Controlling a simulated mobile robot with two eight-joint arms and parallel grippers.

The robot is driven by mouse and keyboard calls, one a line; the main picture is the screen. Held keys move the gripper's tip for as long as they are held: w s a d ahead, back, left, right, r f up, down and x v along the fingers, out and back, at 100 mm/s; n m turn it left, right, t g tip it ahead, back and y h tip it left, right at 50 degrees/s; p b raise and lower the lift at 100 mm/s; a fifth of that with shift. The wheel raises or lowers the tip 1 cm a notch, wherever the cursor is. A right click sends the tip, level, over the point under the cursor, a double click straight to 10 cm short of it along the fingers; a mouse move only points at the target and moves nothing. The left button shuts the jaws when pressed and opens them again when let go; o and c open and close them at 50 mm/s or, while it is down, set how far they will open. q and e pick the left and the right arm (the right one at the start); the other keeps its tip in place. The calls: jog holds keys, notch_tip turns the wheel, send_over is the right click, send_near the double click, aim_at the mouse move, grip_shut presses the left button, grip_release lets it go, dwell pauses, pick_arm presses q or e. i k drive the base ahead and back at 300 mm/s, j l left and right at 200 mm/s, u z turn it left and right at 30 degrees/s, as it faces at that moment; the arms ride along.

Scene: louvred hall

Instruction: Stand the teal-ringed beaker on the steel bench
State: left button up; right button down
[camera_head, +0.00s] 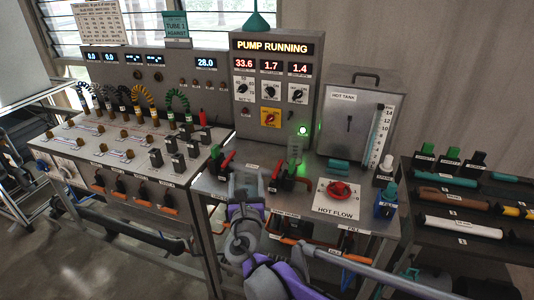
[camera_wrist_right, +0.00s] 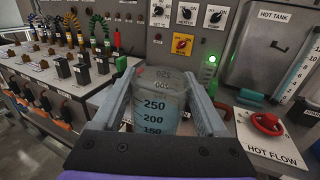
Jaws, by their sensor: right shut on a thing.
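My right gripper (camera_head: 246,180) is in front of the pump panel, over the front part of a grey metal bench (camera_head: 382,222). In the right wrist view its two fingers (camera_wrist_right: 160,105) are shut on a clear beaker (camera_wrist_right: 158,112) with dark graduations such as 250 and 200. The beaker looks upright, with a bluish tint. I cannot make out a teal ring, and the lower beaker is hidden by the gripper body. Whether its base touches the bench cannot be told. My left gripper is not in view.
Red-handled and green-topped fittings (camera_head: 288,180) stand close right of the gripper. Farther right are a red HOT FLOW knob (camera_head: 340,190) and a blue fitting (camera_head: 385,204). A left bench (camera_head: 100,150) holds cables and switches. A dark rack (camera_head: 455,190) holds tubes.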

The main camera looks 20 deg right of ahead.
aim_at(245, 152)
jog(key=i+l, duration=0.15)
jog(key=i, duration=0.3)
jog(key=i+l, duration=0.1)
jog(key=i, duration=0.3)
jog(key=i+l, duration=0.15)
jog(key=i, duration=0.3)
